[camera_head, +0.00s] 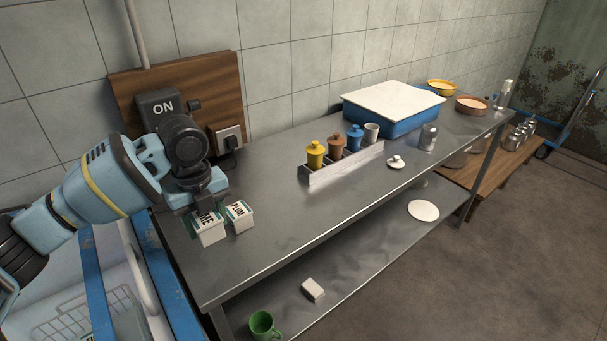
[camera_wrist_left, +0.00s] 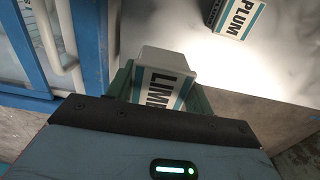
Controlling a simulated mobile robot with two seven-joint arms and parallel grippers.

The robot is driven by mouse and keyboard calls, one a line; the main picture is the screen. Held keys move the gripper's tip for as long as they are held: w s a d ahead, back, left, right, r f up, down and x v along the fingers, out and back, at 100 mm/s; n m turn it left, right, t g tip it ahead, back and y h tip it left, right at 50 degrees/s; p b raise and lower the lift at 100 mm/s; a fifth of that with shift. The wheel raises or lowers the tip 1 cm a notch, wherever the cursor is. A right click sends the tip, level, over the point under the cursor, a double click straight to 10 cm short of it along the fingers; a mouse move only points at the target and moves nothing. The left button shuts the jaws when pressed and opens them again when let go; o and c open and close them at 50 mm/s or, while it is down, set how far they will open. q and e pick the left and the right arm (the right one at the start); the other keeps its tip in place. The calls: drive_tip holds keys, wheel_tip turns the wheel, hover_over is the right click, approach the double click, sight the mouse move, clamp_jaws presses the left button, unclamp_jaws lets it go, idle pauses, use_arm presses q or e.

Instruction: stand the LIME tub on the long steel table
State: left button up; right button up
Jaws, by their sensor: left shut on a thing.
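The LIME tub (camera_head: 210,234) is a small white tub with a dark-lettered label. It is between the fingers of my left gripper (camera_head: 207,205), at the near left end of the long steel table (camera_head: 270,230). In the left wrist view the LIME tub (camera_wrist_left: 168,62) sits between the two greenish fingers of the left gripper (camera_wrist_left: 160,92), which is shut on it. I cannot tell whether its base touches the table top. The PLUM tub (camera_head: 240,218) stands on the table just right of it, and it also shows in the left wrist view (camera_wrist_left: 236,16). My right gripper is not in view.
A blue-framed chest with a wire basket (camera_head: 85,310) is left of the table. A rack of colored jars (camera_head: 340,165), a white lid (camera_head: 396,162) and a blue-and-white box (camera_head: 393,108) stand farther along. The table between the tubs and rack is clear.

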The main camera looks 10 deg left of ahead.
use_arm(q)
drive_tip(key=shift+f, duration=5)
drive_tip(key=o, duration=1)
drive_tip(key=shift+f, duration=0.15)
wheel_tip(320, 180, up, 12)
drive_tip(key=shift+r, duration=0.15)
